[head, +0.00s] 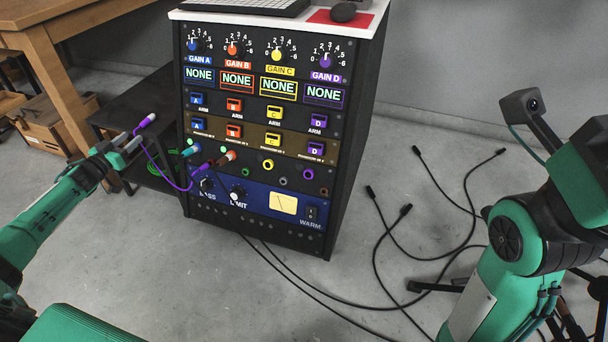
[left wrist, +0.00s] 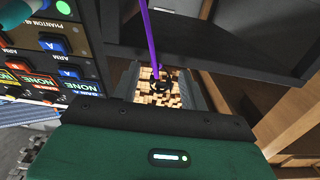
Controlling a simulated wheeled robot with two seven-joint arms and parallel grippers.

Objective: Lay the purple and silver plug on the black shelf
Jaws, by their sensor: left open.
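The purple and silver plug (head: 147,121) shows in the head view just beyond the tips of my left gripper (head: 132,138), against the black shelf (head: 133,102). Its purple cable droops below it and curves right to the rack front. My left gripper is open. In the left wrist view the purple cable (left wrist: 152,38) runs up from a dark part between the fingers (left wrist: 160,88). I cannot tell whether the plug touches the fingers or the shelf. The shelf also shows in the wrist view (left wrist: 215,45). My right arm is at the right; its gripper is not visible.
A black rack (head: 350,150) with knobs, buttons and sockets stands right of the shelf. A wooden table (head: 60,45) and crate (head: 45,115) stand left. Black cables (head: 380,255) lie on the floor.

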